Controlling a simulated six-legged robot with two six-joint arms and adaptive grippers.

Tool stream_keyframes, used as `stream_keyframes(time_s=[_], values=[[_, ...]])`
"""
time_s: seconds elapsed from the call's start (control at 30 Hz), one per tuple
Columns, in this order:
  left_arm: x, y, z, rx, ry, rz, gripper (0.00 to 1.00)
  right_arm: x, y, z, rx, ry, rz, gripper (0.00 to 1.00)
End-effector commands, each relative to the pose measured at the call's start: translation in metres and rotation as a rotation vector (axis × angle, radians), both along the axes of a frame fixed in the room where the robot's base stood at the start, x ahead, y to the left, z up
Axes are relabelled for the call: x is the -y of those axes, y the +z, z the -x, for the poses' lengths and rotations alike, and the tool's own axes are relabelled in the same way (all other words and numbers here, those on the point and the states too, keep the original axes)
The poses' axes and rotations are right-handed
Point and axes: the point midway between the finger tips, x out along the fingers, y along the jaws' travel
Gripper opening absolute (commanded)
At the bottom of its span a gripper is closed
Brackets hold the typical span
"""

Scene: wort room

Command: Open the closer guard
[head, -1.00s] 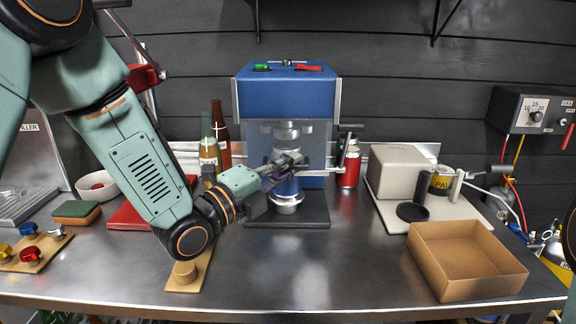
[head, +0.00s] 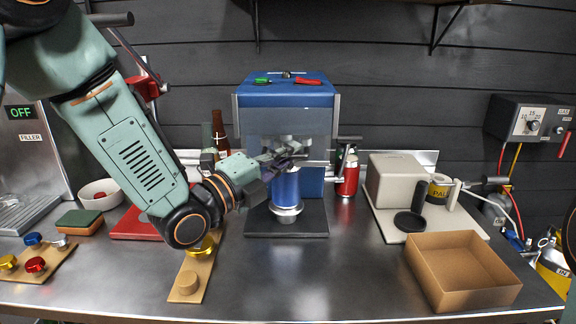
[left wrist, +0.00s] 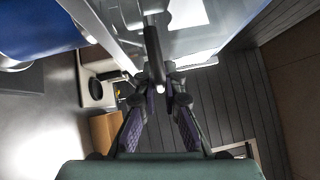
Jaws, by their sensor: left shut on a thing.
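The closer is a blue machine (head: 285,96) at the back middle of the bench. Its clear guard (head: 260,124) hangs at the front, its lower edge out toward me and above the base. My left gripper (head: 286,156) is shut on the guard's handle bar, which shows dark between the fingers in the left wrist view (left wrist: 154,58). The fingers hide part of the bar in the head view. A blue can (head: 285,187) stands upright on the closer's round lifter (head: 286,210), below the gripper. My right gripper is not in view.
Brown bottles (head: 221,135) stand to the left. An open cardboard box (head: 462,268) is at the front right. The front middle bench is clear.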

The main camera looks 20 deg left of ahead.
Motion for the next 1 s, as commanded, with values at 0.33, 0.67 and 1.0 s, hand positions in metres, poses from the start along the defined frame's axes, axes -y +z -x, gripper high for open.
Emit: stream_keyframes(time_s=[0.33,0.67,1.0], values=[[0.0,0.058,0.001,-0.001,0.001,0.002,0.0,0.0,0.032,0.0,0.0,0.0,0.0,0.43],[0.0,0.06,0.001,-0.004,0.001,0.003,0.0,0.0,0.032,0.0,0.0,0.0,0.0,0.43],[0.0,0.06,0.001,-0.003,0.001,0.002,0.18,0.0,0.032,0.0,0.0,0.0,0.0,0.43]])
